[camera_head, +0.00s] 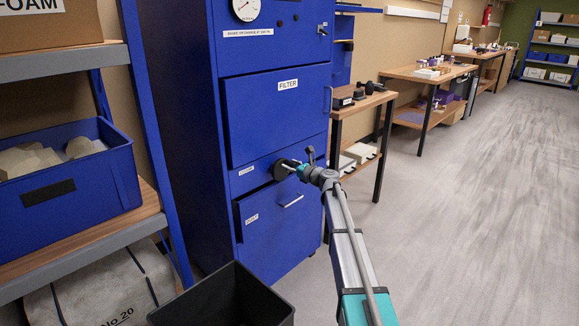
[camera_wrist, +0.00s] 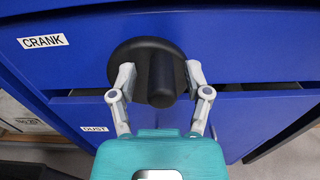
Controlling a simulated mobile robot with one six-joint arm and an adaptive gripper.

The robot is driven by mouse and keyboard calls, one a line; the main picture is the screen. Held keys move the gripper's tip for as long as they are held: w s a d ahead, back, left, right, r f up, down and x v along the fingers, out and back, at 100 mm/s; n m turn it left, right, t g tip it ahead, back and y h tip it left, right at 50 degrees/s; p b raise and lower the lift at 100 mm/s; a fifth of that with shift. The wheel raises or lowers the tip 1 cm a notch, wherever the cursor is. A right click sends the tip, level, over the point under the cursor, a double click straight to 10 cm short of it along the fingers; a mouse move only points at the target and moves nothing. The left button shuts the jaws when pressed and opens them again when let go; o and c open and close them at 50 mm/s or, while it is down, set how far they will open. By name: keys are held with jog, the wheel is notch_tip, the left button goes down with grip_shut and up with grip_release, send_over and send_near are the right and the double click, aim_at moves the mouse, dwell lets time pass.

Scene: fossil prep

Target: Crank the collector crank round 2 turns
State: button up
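The collector crank (camera_wrist: 146,50) is a black round disc with a thick black handle (camera_wrist: 162,82) that sticks out toward my wrist camera. It sits on the blue collector cabinet's front, right of the CRANK label (camera_wrist: 44,41). In the head view the crank (camera_head: 281,170) shows between the filter door and the dust drawer, partly hidden by my gripper (camera_head: 299,170). In the wrist view my gripper (camera_wrist: 162,80) is open, with one finger on each side of the handle. A narrow gap shows between each finger and the handle.
The blue cabinet has a FILTER door (camera_head: 277,112) above and a dust drawer (camera_head: 275,225) with a bar handle below. A black open bin (camera_head: 225,300) stands in front. A shelf with a blue crate (camera_head: 70,190) is at left. The floor at right is clear.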

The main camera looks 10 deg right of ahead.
jog(key=shift+s+d, duration=0.1)
dwell(0.3)
jog(key=v, duration=1.1)
jog(key=shift+s+d, duration=0.2)
jog(key=shift+s, duration=0.1)
